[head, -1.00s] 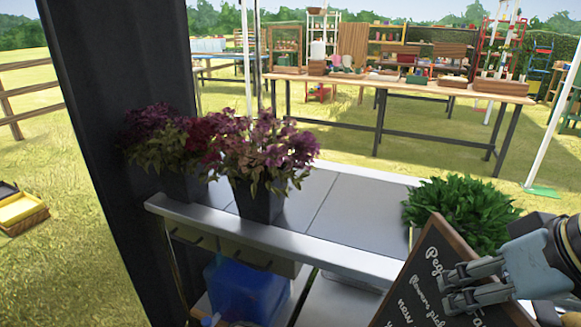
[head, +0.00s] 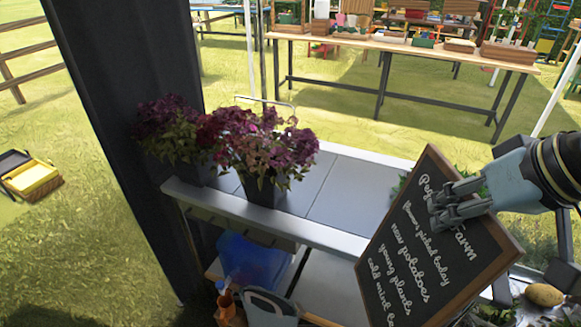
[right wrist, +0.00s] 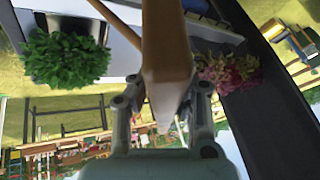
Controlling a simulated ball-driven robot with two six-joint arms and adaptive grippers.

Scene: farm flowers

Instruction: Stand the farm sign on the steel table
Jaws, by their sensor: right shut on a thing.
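The farm sign (head: 415,250) is a black chalkboard with white lettering and a brown wooden frame, held tilted in front of the steel table's right part. My right gripper (head: 440,213) is shut on the sign near its upper right part. In the right wrist view the sign (right wrist: 167,50) shows edge-on between the fingers (right wrist: 160,112). The steel table (head: 335,208) has a bare grey top in the middle, partly hidden by the sign. My left gripper is not in view.
Purple flowers in dark pots (head: 264,188) stand on the table's left end, beside a dark post (head: 110,110). A green leafy plant (right wrist: 65,58) shows in the right wrist view, mostly hidden by the sign in the head view. A blue container (head: 252,262) sits below the tabletop.

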